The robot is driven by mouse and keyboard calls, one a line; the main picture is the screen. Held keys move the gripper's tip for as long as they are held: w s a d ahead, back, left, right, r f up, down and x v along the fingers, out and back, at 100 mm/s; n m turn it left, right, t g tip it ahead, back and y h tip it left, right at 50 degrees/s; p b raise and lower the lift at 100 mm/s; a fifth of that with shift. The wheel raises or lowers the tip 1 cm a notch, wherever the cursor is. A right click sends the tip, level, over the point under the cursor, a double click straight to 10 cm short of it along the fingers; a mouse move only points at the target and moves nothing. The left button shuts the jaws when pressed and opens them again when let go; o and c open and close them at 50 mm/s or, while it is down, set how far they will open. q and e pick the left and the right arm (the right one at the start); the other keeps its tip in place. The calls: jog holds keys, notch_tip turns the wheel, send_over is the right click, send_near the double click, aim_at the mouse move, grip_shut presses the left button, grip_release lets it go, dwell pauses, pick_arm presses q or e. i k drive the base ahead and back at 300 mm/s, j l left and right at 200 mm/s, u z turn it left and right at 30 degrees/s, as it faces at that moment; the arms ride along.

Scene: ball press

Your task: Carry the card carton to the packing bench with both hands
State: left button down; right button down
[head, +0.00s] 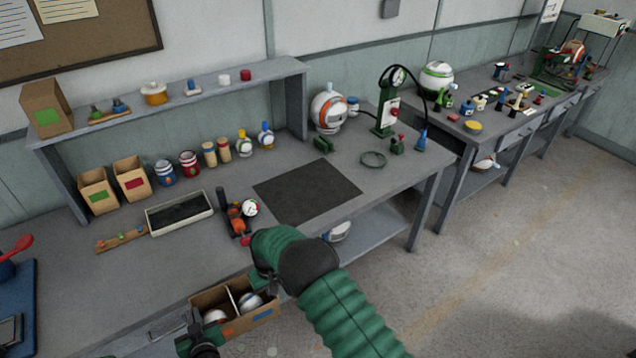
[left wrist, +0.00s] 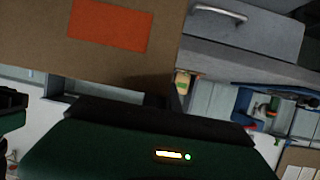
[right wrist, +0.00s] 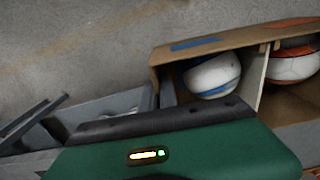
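The brown card carton (head: 250,322) is at the bottom of the head view, open on top, with a divider and white balls with coloured stripes (head: 250,301) inside. My left gripper (head: 192,338) is at its left end and my right gripper (head: 270,278) is at its far right end. The left wrist view shows a carton wall with an orange label (left wrist: 110,25). The right wrist view shows the carton's rim (right wrist: 215,40) and two balls beside the divider. The fingers' grip on the walls is hidden, and which bench is the packing bench is unclear.
A drawer (left wrist: 245,30) is close to the carton. A second bench (head: 500,95) stands beyond; floor is free at right.

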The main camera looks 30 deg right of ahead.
aim_at(306, 189)
jog(key=i+l, duration=0.1)
jog(key=l, duration=0.65)
jog(key=i+l+u, duration=0.1)
jog(key=l, duration=0.6)
jog(key=i+l, duration=0.1)
jog(key=l, duration=0.65)
jog(key=i+l, duration=0.1)
jog(key=i, duration=0.45)
jog(key=i+l, duration=0.1)
jog(key=i, duration=0.4)
